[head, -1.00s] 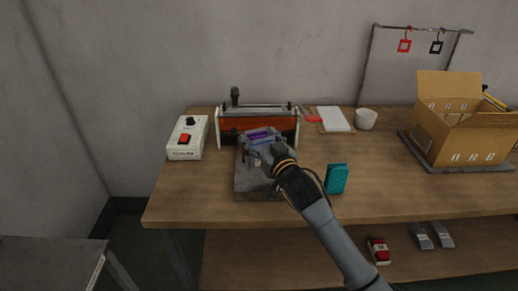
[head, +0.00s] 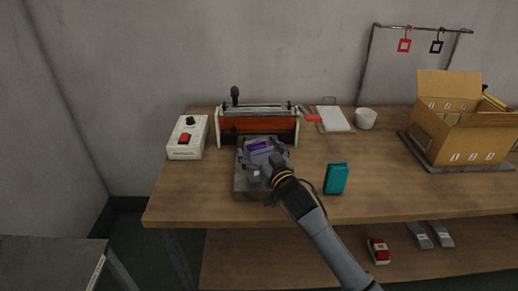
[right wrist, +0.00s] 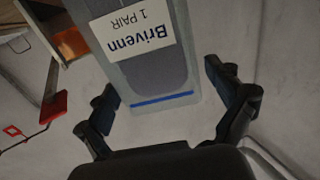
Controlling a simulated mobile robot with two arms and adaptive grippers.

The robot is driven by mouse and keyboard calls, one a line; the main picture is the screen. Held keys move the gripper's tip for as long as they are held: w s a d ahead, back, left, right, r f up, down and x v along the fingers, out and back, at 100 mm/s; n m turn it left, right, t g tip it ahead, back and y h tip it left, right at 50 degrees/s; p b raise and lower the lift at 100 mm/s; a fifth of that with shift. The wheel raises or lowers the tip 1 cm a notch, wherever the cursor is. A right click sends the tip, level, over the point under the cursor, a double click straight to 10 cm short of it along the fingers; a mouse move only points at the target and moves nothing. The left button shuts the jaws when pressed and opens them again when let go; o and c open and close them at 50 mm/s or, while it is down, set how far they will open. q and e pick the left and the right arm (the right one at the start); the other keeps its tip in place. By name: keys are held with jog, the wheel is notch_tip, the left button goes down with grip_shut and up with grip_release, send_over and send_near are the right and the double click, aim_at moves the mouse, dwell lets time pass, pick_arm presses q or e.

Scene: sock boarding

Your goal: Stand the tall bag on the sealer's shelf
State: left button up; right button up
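The tall bag (right wrist: 152,75) is grey, with a white "Brivenn 1 PAIR" label and a blue stripe near one end. It fills the upper middle of the right wrist view, upside down. In the head view the bag (head: 258,145) shows a purple patch over the grey shelf (head: 250,190), in front of the orange and white sealer (head: 257,126). My right gripper (head: 264,152) is at the bag, its fingers (right wrist: 172,90) spread, with a clear gap on the right side. The gripper partly hides the bag's foot, so its contact with the shelf is unclear. My left gripper is out of view.
A white control box (head: 187,138) with a red switch stands left of the sealer. A teal packet (head: 336,179) stands right of the shelf. A white pad (head: 332,119), a white cup (head: 366,118) and an open carton (head: 465,135) are farther right. The front right tabletop is clear.

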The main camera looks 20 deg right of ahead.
jog(key=shift+r, duration=0.25)
jog(key=shift+s+f, duration=0.15)
jog(key=shift+s, duration=0.2)
jog(key=s+d, duration=0.1)
jog(key=s, duration=1)
jog(key=shift+s+d+b, duration=0.15)
jog(key=shift+d+b, duration=0.05)
jog(key=shift+b, duration=0.2)
